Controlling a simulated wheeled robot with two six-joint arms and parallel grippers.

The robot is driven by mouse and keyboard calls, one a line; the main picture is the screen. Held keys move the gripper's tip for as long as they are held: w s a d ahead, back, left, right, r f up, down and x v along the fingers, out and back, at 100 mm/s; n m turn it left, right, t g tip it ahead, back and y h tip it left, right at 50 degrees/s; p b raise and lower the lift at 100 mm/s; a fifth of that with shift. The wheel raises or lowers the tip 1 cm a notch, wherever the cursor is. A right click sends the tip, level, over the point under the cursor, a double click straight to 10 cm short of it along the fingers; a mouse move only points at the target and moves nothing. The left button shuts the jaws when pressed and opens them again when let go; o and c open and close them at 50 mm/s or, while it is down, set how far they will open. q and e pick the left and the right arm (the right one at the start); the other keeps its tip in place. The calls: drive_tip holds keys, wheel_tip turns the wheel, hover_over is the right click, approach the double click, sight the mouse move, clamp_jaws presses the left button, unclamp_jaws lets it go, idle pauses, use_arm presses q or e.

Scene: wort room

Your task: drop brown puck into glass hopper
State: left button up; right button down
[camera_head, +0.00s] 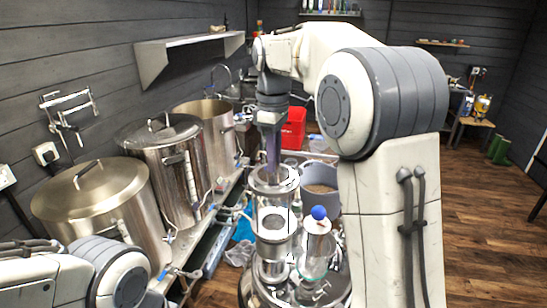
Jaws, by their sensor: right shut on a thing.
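The glass hopper (272,182) is a clear upright cylinder at the middle of the view, on top of a metal and glass apparatus. My right gripper (273,172) points straight down over its open top, with the fingertips at or just inside the rim. It is shut on the brown puck, which is hard to make out between the fingertips and through the glass. A pale ring with a dark centre shows lower in the glass column. My left arm shows at the bottom left; its gripper is out of view.
A blue-knobbed glass vessel (318,213) stands close right of the hopper. A grey bucket (320,198) of grain is behind it. Large steel kettles (172,165) line the left wall, with a red crate (293,128) further back. My right arm covers much of the right centre.

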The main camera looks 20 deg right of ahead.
drive_tip(key=shift+s+d+p, duration=0.1)
drive_tip(key=shift+p, duration=0.2)
idle(0.4)
drive_tip(key=c, duration=0.7)
unclamp_jaws()
drive_tip(key=shift+f, duration=0.1)
wheel_tip(320, 180, up, 10)
drive_tip(key=shift+s+r, duration=0.1)
drive_tip(key=shift+r, duration=0.15)
